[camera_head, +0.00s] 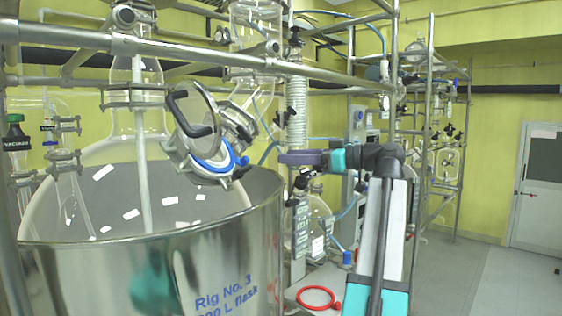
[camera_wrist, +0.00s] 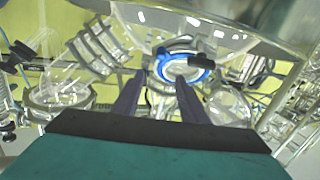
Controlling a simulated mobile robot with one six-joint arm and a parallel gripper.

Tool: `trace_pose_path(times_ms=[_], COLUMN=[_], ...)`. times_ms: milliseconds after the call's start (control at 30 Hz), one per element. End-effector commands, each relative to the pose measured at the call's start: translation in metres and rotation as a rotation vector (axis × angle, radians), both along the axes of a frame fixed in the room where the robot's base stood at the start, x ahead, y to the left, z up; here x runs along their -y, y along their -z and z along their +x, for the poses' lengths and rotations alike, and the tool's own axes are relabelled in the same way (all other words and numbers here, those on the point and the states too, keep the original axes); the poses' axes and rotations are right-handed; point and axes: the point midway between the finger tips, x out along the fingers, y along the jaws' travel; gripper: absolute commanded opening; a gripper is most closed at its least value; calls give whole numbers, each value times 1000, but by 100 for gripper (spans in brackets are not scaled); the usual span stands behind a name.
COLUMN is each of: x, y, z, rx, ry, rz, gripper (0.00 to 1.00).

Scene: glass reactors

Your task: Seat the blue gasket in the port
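The blue gasket (camera_head: 230,160) is a ring at the angled glass port (camera_head: 240,125) above the steel vessel. It lies around or against the port's rim; I cannot tell if it is fully seated. The round glass lid (camera_head: 195,122) with a black handle stands swung open and hides part of the ring. My gripper (camera_head: 283,158) is to the right of the gasket, apart from it, pointing left. In the wrist view the two purple fingers of my gripper (camera_wrist: 160,78) are spread with nothing visibly held, and the blue gasket (camera_wrist: 206,61) shows beyond their tips.
The large steel vessel (camera_head: 240,235) fills the lower left. Metal rails (camera_head: 200,50) cross above. A ribbed hose (camera_head: 297,110) and rig posts stand behind my gripper. A red ring (camera_head: 317,297) lies on a surface below. The floor at the right (camera_head: 500,280) is clear.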

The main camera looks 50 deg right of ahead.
Motion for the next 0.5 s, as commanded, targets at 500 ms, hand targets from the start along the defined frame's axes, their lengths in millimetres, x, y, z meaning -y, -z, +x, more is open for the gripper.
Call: trace_pose_path(times_ms=[500], x=[5], y=[-2], z=[-20], rx=[0], ry=[0], rz=[0], gripper=[39])
